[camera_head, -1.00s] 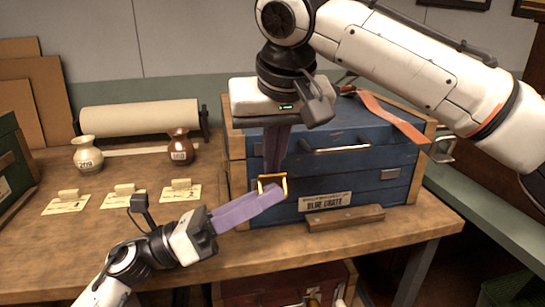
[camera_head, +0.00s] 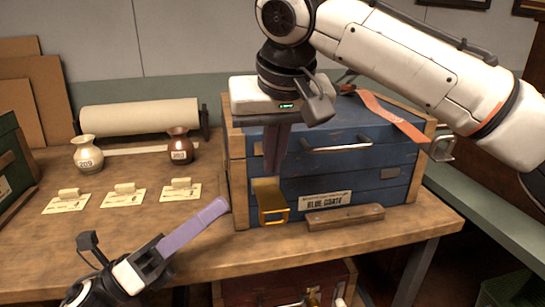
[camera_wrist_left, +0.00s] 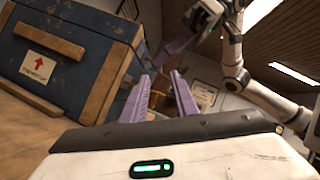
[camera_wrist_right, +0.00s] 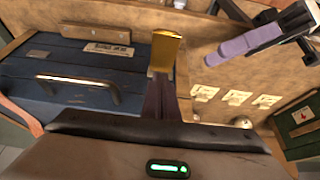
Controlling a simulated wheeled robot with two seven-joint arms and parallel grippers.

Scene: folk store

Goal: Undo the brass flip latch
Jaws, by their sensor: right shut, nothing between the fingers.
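The brass flip latch (camera_head: 272,201) is on the left part of the blue crate's front (camera_head: 345,186). Its plate slopes down and outward, with the squared loop at the lower end. It also shows in the right wrist view (camera_wrist_right: 166,50), just beyond my right fingertips. My right gripper (camera_head: 272,172) points down in front of the crate, shut and empty, its tips close above the latch plate; I cannot tell if they touch. My left gripper (camera_head: 222,207) is left of the latch, apart from it. In the left wrist view its two purple fingers (camera_wrist_left: 160,85) stand apart with nothing between them.
A wooden bar (camera_head: 345,217) lies before the crate. An orange strap (camera_head: 392,115) lies on its lid. Paper tags (camera_head: 123,195), two vases (camera_head: 87,154) and a paper roll (camera_head: 139,116) are on the bench at left. The bench front left of the crate is clear.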

